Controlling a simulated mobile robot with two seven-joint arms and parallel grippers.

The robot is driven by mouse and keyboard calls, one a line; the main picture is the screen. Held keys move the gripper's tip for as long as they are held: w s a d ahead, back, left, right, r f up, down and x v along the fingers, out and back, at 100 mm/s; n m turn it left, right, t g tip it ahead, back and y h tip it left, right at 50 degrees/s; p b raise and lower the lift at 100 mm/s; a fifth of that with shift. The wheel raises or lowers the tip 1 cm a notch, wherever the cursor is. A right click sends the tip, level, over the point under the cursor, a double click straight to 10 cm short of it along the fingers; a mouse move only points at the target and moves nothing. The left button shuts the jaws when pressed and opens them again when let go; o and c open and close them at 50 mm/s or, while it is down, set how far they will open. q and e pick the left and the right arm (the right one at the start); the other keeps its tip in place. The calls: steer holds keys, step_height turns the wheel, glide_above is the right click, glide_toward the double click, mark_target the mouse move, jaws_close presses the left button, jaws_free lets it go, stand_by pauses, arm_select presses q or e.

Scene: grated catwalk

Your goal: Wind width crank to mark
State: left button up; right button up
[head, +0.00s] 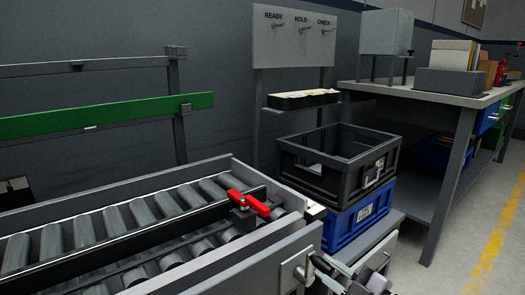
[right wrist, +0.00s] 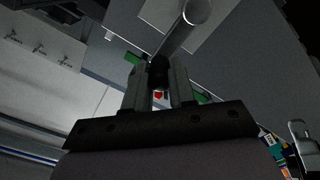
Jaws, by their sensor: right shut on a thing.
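The roller conveyor (head: 120,225) fills the lower left of the head view, with a black guide rail (head: 160,228) along its rollers. A red handle (head: 249,204) sits at the rail's right end. My right gripper (head: 322,266) is at the conveyor's near side, by a light plate (head: 295,270). In the right wrist view its fingers (right wrist: 158,84) are shut on a dark crank knob (right wrist: 159,70), with a pale metal cylinder (right wrist: 197,14) beyond it. The rest of the crank and any width mark cannot be made out. My left gripper is not in view.
A black crate (head: 335,165) on a blue crate (head: 357,218) stands just beyond my right gripper. A grey workbench (head: 430,95) stands at the right. A sign board with hooks (head: 293,40) and a green rail (head: 100,118) are behind. The floor at far right is clear.

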steer(key=shift+d+r, duration=0.1)
steer(key=shift+r, duration=0.05)
steer(key=o, duration=0.8)
steer(key=shift+p+v, duration=0.95)
steer(key=shift+v, duration=1.75)
steer(key=v, duration=0.2)
steer(key=shift+s+d, duration=0.15)
steer(key=shift+s, duration=0.05)
